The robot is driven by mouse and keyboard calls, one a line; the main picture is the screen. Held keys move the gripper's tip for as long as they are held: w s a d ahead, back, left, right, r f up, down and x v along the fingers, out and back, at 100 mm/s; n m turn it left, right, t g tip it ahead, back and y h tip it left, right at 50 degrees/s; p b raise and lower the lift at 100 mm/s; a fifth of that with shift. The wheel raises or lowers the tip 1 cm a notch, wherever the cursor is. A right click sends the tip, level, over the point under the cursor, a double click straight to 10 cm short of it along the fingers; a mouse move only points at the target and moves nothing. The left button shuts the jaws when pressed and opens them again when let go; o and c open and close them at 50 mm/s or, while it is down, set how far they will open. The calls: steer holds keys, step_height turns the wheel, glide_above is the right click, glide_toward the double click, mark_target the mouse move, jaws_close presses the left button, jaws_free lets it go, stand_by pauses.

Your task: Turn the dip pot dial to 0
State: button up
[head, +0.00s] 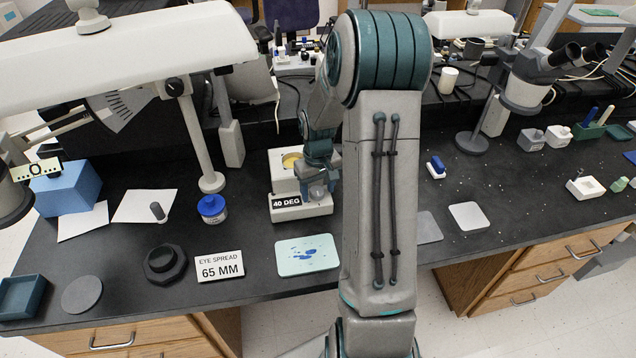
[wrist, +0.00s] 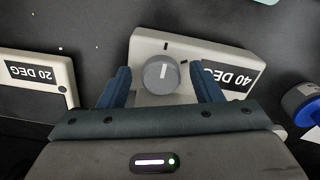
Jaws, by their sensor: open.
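A white unit with a 40 DEG label (head: 287,202) stands on the black bench in the head view, with a yellow round area (head: 291,161) on its top. In the wrist view its front face (wrist: 185,48) carries a round grey dial (wrist: 160,76). My gripper (wrist: 160,69) is open, with one blue finger on each side of the dial and gaps visible. In the head view my gripper (head: 318,190) partly covers the dial.
A second white unit labelled 20 DEG (wrist: 36,77) stands beside it in the wrist view. A blue-lidded jar (head: 212,207) is left of the 40 DEG unit. A pale tray with blue spots (head: 322,262) lies in front. My arm hides the bench behind it.

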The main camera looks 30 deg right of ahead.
mark_target(318, 191)
step_height(318, 191, up, 14)
stand_by(0.4)
stand_by(0.4)
